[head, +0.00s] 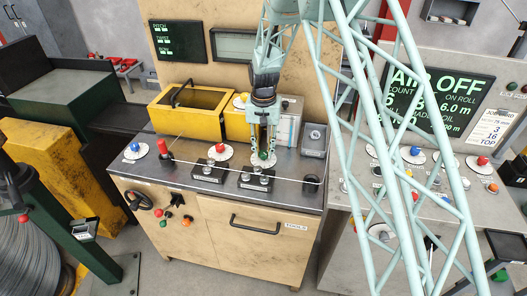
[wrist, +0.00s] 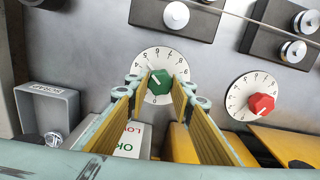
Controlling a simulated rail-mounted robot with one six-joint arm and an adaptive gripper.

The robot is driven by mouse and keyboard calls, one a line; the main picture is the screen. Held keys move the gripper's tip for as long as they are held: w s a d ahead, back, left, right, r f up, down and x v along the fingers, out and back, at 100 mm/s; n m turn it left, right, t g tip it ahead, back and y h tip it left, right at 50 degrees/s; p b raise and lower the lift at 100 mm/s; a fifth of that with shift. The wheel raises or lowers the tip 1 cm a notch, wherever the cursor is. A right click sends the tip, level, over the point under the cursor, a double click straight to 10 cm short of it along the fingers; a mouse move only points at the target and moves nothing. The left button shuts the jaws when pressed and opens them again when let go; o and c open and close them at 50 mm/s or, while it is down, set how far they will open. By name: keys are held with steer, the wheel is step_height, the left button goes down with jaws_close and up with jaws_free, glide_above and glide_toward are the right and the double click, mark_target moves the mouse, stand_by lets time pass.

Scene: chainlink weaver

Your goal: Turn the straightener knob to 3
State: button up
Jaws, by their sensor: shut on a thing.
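A green knob (wrist: 159,82) sits on a round white numbered dial (wrist: 153,56) in the wrist view. A pointer mark on it is too small for me to read against a number. The green knob (head: 263,155) also shows in the head view on the grey bench top. My gripper (head: 264,150) reaches down over it. In the wrist view my gripper (wrist: 159,88) has a finger on each side of the green knob and is shut on it. No label naming the straightener is readable.
A red knob (wrist: 262,104) on its own dial is right of the green one in the wrist view. Roller blocks (wrist: 178,16) stand close behind the dial. A grey tray (wrist: 48,108) is at the left. A yellow bin (head: 190,122) stands left on the bench.

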mark_target(264, 153)
steer(key=n+b, duration=0.1)
steer(key=n, duration=0.3)
steer(key=shift+n, duration=0.3)
steer(key=shift+n+b, duration=0.6)
steer(key=shift+n, duration=1.9)
steer(key=o, duration=0.9)
step_height(264, 153, up, 12)
